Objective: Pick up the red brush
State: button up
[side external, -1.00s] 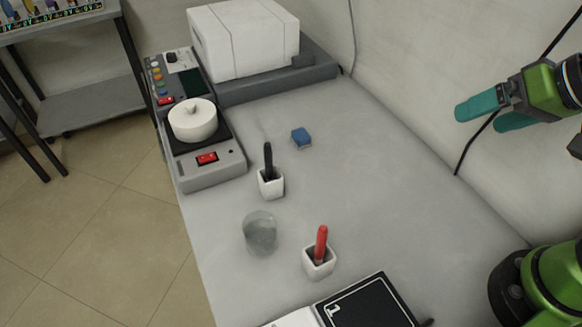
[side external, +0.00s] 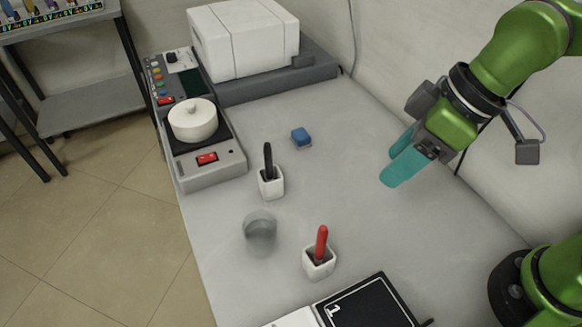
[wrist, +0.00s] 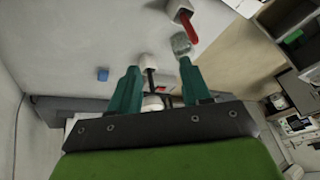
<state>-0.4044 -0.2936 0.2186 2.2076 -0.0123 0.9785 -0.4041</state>
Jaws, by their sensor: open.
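The red brush (side external: 321,244) stands upright, slightly tilted, in a small white square holder (side external: 319,264) on the grey table. In the wrist view the red brush (wrist: 188,27) shows near the top, beyond my fingertips, with its white holder (wrist: 179,8) beside it. My gripper (side external: 393,165) is above the table, to the upper right of the brush and well apart from it. Its two teal fingers are spread and empty; they also show in the wrist view (wrist: 158,70).
A black brush (side external: 268,160) stands in another white holder (side external: 271,184). A glass (side external: 260,232) is left of the red brush. A blue block (side external: 301,138) lies farther back. A black panel (side external: 370,305) lies in front. A device with a white pot (side external: 192,122) stands at left.

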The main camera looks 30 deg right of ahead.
aim_at(317, 241)
jog(key=s+a+n+g, duration=0.1)
jog(key=a+n, duration=0.5)
jog(key=x, duration=1.5)
jog(key=shift+s+a+f, duration=0.1)
jog(key=shift+a+f, duration=0.1)
jog(key=shift+f, duration=0.15)
grip_shut()
